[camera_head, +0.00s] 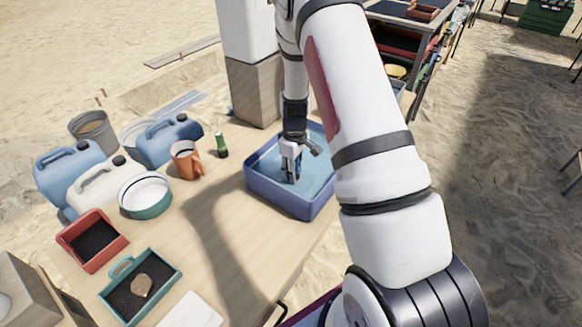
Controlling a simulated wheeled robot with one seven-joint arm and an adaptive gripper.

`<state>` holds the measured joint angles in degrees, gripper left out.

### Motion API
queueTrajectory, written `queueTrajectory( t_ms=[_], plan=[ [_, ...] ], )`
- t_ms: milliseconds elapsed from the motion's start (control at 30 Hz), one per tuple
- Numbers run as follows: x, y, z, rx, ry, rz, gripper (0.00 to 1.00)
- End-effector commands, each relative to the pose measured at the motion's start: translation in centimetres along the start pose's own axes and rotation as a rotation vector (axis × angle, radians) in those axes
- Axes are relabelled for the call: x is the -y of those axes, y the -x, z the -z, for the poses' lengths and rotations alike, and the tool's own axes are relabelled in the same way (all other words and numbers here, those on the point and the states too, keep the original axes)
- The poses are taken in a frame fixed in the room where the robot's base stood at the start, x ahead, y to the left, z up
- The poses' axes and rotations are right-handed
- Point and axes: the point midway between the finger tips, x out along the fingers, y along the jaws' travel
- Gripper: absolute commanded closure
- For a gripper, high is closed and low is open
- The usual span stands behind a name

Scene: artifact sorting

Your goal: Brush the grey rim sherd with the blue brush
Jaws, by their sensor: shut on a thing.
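My gripper (291,172) points down inside the blue basin (266,192) and is shut on a small dark-blue thing, which looks like the blue brush (297,166). The fingers hide most of it, and I cannot tell whether it touches the water or anything in the basin. A tan-grey sherd (142,285) lies on the dark bed of a teal tray (171,290) at the front left. It is well apart from my gripper. I cannot tell whether it is the grey rim sherd.
A red tray (69,237), a white-and-teal bowl (146,211), an orange jug (185,160), a green bottle (221,145) and several jerrycans (68,170) stand left of the basin. The table middle (214,226) is clear.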

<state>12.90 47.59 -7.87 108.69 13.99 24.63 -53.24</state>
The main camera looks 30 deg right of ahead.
Motion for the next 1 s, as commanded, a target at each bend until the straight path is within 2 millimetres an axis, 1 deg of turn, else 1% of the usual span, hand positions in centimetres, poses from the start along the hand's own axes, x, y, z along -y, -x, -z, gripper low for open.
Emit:
queueTrajectory(
  t_ms=[167,433,567,767,1000],
  plan=[
    [0.0,-0.1,0.4,-0.001,0.002,0.000,0.94],
    [0.0,-0.3,2.1,-0.001,0.002,-0.001,0.94],
    [0.0,-0.2,2.6,0.000,0.002,0.000,0.94],
    [0.0,-0.1,2.1,0.000,0.001,0.000,0.94],
    [0.0,0.1,0.6,0.001,0.000,0.001,0.94]
  ],
)
